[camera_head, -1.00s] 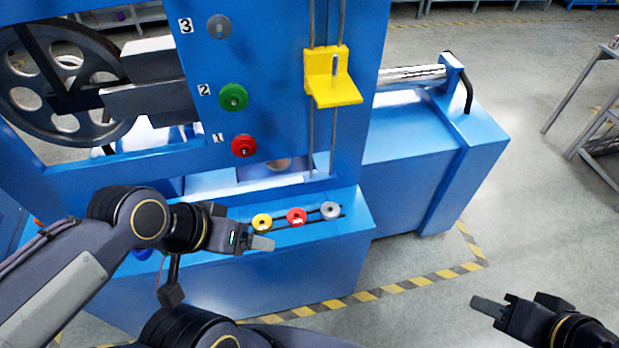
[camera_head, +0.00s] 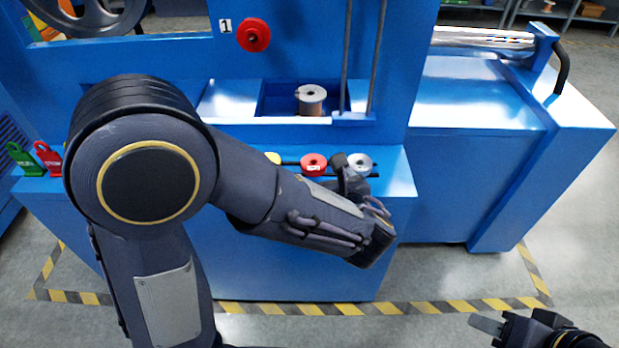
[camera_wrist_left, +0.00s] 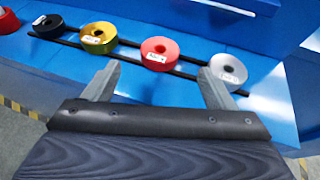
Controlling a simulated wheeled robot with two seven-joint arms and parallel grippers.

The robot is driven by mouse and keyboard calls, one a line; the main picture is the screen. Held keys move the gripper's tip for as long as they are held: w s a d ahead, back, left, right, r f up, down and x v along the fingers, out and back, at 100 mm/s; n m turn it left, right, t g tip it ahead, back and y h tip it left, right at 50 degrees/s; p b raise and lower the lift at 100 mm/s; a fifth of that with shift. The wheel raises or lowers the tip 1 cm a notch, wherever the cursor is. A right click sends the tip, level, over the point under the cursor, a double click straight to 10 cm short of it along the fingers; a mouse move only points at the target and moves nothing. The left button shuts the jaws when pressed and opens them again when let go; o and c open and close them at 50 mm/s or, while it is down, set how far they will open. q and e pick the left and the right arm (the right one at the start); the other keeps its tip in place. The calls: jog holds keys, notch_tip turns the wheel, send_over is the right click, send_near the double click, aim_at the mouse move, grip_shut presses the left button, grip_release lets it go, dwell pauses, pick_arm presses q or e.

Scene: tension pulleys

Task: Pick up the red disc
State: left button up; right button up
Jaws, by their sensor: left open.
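The red disc (camera_head: 314,164) lies flat on the blue ledge, between a yellow disc (camera_head: 273,157) and a grey disc (camera_head: 359,163). In the left wrist view the red disc (camera_wrist_left: 160,52) is just beyond my left gripper (camera_wrist_left: 158,84), roughly centred between its two spread fingers. That gripper is open and empty, and the fingers do not appear to touch the disc. In the head view my left gripper (camera_head: 350,182) is beside the discs and partly hidden by my forearm. My right gripper (camera_head: 487,326) is far off at the lower right, seen edge-on.
The discs sit along dark rails (camera_wrist_left: 185,73). The left wrist view also shows a black disc (camera_wrist_left: 47,26). A red knob marked 1 (camera_head: 254,35) is on the panel above. A copper-coloured spool (camera_head: 311,99) stands in a recess behind. Green (camera_head: 26,160) and red (camera_head: 48,159) tags stand left.

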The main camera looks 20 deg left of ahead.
aim_at(316, 167)
pick_arm(q)
jog(key=b+x, duration=0.1)
jog(key=x, duration=0.2)
jog(key=b+x, duration=0.1)
jog(key=x, duration=0.2)
jog(key=shift+w+f, duration=0.15)
jog(key=shift+f, duration=0.35)
jog(key=shift+w+a+f, duration=0.1)
jog(key=shift+w+a, duration=0.15)
jog(key=shift+w, duration=0.1)
jog(key=c, duration=1.5)
jog(key=shift+o, duration=0.2)
jog(key=shift+s+d+r+p, duration=0.1)
jog(key=shift+r+p, duration=0.45)
jog(key=shift+r, duration=0.5)
jog(key=shift+s+r+p, duration=0.1)
jog(key=shift+r+p, duration=0.4)
jog(key=shift+r, duration=0.6)
jog(key=s+r+p, duration=0.2)
jog(key=s+r, duration=0.2)
jog(key=s, duration=0.2)
jog(key=s+d+r+p, duration=0.1)
jog(key=s+r+p, duration=0.1)
jog(key=s+r, duration=0.2)
jog(key=s, duration=0.3)
jog(key=shift+s+d+r+p, duration=0.25)
jog(key=shift+s+r+p, duration=0.05)
jog(key=shift+r, duration=0.1)
